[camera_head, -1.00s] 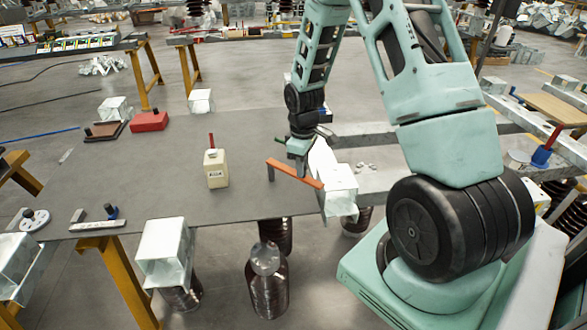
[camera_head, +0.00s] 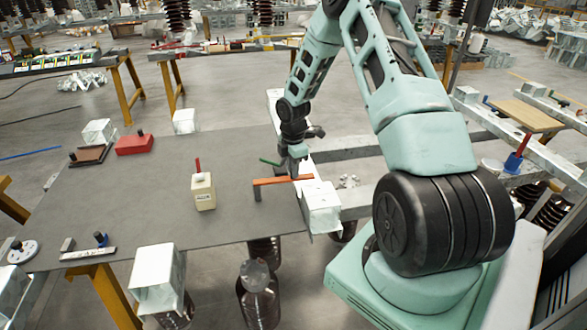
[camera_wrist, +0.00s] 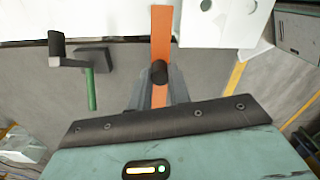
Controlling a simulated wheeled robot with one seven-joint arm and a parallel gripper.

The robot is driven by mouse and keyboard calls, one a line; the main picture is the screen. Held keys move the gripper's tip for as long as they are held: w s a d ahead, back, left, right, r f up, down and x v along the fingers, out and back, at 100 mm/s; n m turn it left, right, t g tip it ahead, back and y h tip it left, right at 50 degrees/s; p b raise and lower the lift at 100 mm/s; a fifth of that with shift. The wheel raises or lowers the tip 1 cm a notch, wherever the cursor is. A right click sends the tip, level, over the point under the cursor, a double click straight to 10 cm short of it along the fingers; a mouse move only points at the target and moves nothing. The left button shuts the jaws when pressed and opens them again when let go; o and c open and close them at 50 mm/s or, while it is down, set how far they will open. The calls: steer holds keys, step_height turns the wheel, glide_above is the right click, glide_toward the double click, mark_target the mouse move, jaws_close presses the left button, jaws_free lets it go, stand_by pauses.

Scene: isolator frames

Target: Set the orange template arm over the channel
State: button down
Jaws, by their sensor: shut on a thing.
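The orange template arm (camera_head: 275,181) is a flat bar with a dark post hanging at its left end. In the head view it lies nearly level across the picture, with its right end over the pale metal channel (camera_head: 321,205). My gripper (camera_head: 297,171) is shut on the template arm near the channel's left side. In the wrist view my gripper (camera_wrist: 160,95) holds the orange bar (camera_wrist: 161,35) by a dark round knob, and the bar's far part crosses the white channel (camera_wrist: 213,22). I cannot tell whether the bar touches the channel.
A green-handled tool with a dark block (camera_wrist: 93,60) is close left of my gripper. A red block (camera_head: 134,145) lies farther back. The table between bottle and template arm is clear.

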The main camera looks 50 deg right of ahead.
steer(key=shift+w+d+n, duration=0.15)
steer(key=shift+w+n, duration=0.15)
steer(key=shift+r, duration=0.1)
steer(key=c, duration=1.3)
jaws_free()
step_height(320, 180, up, 17)
steer(key=b, duration=0.2)
steer(key=shift+r, duration=0.15)
